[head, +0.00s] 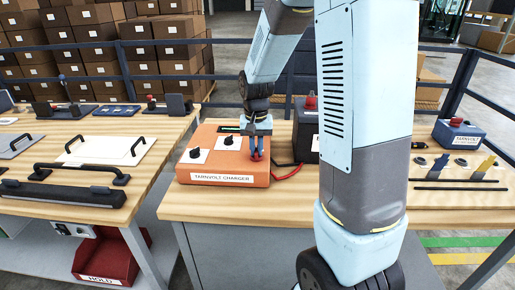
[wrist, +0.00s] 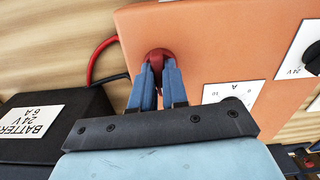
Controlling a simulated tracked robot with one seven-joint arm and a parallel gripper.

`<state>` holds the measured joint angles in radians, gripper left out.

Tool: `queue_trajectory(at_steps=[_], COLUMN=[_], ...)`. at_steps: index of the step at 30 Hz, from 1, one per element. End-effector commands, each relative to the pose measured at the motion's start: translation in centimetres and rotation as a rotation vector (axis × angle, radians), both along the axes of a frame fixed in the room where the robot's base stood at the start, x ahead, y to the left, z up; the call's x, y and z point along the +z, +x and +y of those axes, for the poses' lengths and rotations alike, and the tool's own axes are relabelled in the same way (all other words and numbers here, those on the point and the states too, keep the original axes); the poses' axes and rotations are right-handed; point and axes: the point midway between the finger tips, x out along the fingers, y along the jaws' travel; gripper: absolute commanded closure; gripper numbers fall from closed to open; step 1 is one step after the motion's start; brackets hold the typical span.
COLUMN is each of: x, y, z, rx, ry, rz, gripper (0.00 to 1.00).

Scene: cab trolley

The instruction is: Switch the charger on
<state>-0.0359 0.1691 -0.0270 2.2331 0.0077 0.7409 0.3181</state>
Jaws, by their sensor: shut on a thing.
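The orange charger (head: 222,178), labelled "TARNVOLT CHARGER", sits on the wooden bench top. It has two black knobs on white plates, and a narrow dark display with a green mark near its back edge. My gripper (head: 256,157) points down at the charger's right side, and its blue fingers are shut on a red part. In the wrist view the red part (wrist: 158,60) shows between the fingertips at the charger's edge. The fingers hide most of it, so I cannot tell its exact form or position.
A black battery (wrist: 40,118) marked "24 V 6 A" stands beside the charger, with red and black cables (head: 287,172) between them. My arm hides part of the bench. A blue Tarnvolt box (head: 458,134) stands at the right. The left bench holds black-handled panels (head: 108,150).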

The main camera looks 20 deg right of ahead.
Motion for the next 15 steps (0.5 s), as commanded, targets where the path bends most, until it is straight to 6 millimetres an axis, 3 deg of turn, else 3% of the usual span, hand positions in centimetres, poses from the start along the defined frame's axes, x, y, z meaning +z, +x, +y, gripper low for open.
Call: queue_trajectory(at_steps=[15], x=[0.21], y=[0.3], z=[-0.01], rx=[-0.096], ry=[0.0], rz=[-0.008], gripper=[1.0])
